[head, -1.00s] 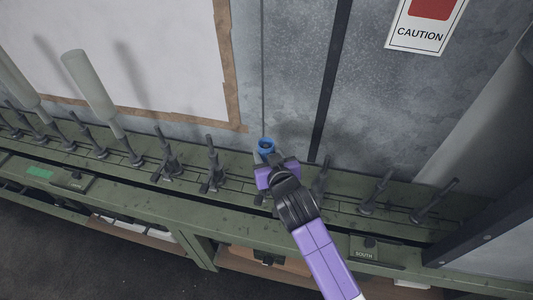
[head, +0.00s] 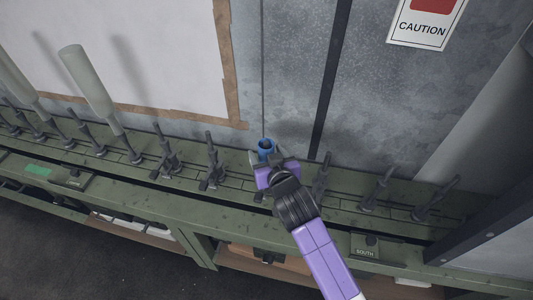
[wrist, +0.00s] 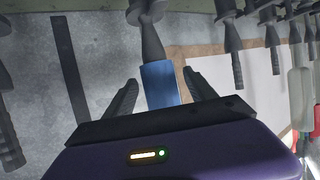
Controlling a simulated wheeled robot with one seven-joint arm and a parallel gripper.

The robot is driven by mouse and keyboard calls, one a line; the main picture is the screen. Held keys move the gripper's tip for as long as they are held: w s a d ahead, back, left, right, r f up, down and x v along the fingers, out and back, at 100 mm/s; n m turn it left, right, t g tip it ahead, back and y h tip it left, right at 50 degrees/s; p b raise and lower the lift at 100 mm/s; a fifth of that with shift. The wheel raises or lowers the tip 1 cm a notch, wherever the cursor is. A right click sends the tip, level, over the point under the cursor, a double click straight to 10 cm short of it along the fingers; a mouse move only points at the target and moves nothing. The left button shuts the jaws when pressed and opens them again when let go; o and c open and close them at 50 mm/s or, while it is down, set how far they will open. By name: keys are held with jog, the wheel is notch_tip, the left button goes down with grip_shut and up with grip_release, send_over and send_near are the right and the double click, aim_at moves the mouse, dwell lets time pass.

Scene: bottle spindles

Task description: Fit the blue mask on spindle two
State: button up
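The blue mask (head: 265,146) is a short blue sleeve with an open end facing up. In the wrist view the blue mask (wrist: 160,84) is in line with a dark spindle (wrist: 151,42) and appears to sit around its tip. In the head view my gripper hides most of that spindle. My gripper (head: 268,160) is at the mask. In the wrist view my gripper (wrist: 161,92) has its fingers spread on either side of the mask, with gaps to both. No number on this spindle is readable.
A row of dark spindles stands along the green rail; bare neighbours are on the left (head: 213,160) and right (head: 321,178). Pale bottle-like sleeves (head: 88,80) stand on spindles at far left. A metal wall (head: 295,90) rises close behind. A post (head: 490,235) stands at right.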

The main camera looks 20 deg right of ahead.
jog(key=v, duration=0.7)
jog(key=shift+s+r+b, duration=0.15)
jog(key=shift+s+b, duration=0.2)
jog(key=shift+r, duration=0.1)
jog(key=s+a+r+n+t+y, duration=0.2)
jog(key=s+a+r+n+t, duration=0.15)
jog(key=r, duration=0.25)
jog(key=s+d+f+m+g, duration=0.1)
jog(key=s+d, duration=0.1)
jog(key=s, duration=1.4)
jog(key=s+d+f+m+g, duration=0.1)
jog(key=s+d, duration=0.1)
jog(key=s, duration=1.4)
jog(key=shift+s+d, duration=0.2)
jog(key=shift+s, duration=0.1)
